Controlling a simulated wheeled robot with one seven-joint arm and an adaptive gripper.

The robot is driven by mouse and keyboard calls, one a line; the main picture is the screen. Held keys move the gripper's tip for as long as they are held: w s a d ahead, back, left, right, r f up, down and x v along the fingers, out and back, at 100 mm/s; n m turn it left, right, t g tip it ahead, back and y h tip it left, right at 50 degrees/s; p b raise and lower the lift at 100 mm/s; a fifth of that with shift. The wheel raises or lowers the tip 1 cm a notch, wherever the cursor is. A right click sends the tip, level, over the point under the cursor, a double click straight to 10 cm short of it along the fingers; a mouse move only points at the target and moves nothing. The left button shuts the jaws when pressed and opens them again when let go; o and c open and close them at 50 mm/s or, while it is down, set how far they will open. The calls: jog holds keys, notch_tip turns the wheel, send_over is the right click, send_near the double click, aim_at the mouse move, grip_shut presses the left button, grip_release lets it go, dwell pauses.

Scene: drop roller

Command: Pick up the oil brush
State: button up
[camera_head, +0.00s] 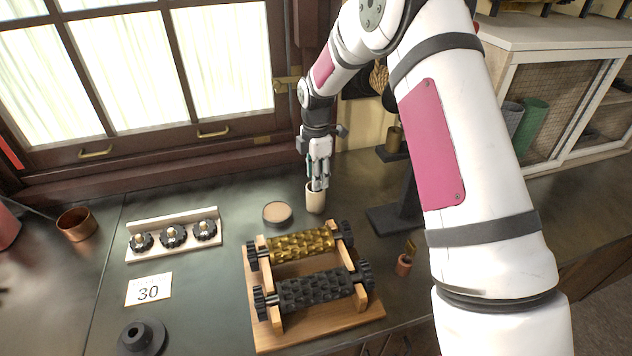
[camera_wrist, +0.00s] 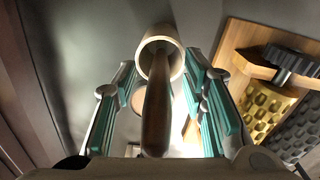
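A cream cup (camera_head: 315,201) stands on the dark counter, near the window side. In the wrist view the same cup (camera_wrist: 161,42) shows with a brown wooden handle (camera_wrist: 156,110), likely the oil brush, rising out of it toward the camera. The brush's lower end is hidden in the cup. My gripper (camera_head: 317,186) is pointed down over the cup. In the wrist view my gripper (camera_wrist: 160,68) is open, with a teal-padded finger on each side of the handle and visible gaps between. In the head view the fingers mostly hide the handle.
A wooden stand (camera_head: 318,328) with gold (camera_head: 300,246) and black (camera_head: 315,288) rollers is in front of the cup. A round tin (camera_head: 277,213) is close left. A knob rack (camera_head: 175,248) is farther left.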

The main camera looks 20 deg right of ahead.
grip_shut()
jog(key=shift+r, duration=0.1)
